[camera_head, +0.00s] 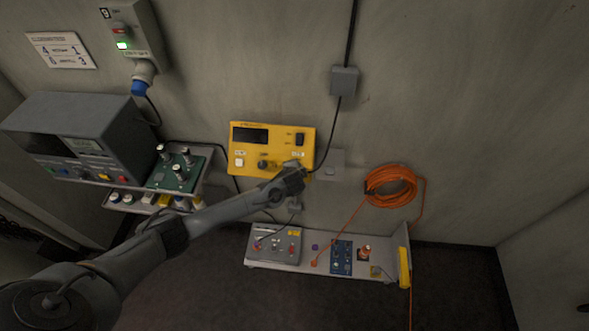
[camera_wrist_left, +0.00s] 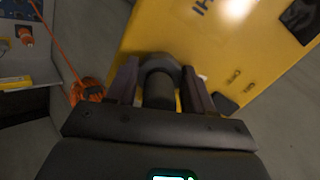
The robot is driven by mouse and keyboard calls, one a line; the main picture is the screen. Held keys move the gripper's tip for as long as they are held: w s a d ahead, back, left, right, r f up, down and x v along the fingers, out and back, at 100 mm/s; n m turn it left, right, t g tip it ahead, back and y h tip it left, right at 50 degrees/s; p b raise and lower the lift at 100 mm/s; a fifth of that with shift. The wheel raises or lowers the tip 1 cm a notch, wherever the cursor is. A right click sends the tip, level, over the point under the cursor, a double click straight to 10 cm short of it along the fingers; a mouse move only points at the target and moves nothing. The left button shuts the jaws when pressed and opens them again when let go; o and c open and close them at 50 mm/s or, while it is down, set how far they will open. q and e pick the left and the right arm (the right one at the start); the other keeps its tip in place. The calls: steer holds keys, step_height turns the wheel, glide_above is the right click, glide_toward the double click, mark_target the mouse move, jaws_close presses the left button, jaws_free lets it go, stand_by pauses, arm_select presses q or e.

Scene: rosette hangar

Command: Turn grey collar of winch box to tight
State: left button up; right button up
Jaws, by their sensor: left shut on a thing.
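The yellow winch box (camera_head: 272,139) is mounted on the wall in the middle of the head view, with a dark display, switches and knobs on its front. It fills the upper right of the left wrist view (camera_wrist_left: 190,40). My left gripper (camera_head: 298,172) is at the box's lower right corner. In the left wrist view its two fingers stand on either side of a dark grey round collar (camera_wrist_left: 159,64) and are shut on it. The arm and hand hide the collar in the head view, and I cannot read its tight mark. My right gripper is not in view.
A shelf (camera_head: 340,270) with small panels is below the box. An orange cable coil (camera_head: 391,187) hangs at right. A grey instrument (camera_head: 78,135) and a green board (camera_head: 178,170) are at left. The wall at upper right is clear.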

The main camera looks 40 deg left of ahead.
arm_select(q)
steer(key=shift+m, duration=0.6)
steer(key=o, duration=1)
steer(key=shift+o, duration=0.2)
steer(key=v, duration=1)
steer(key=shift+s+r, duration=0.25)
steer(key=shift+s, duration=0.05)
steer(key=shift+d+f, duration=0.1)
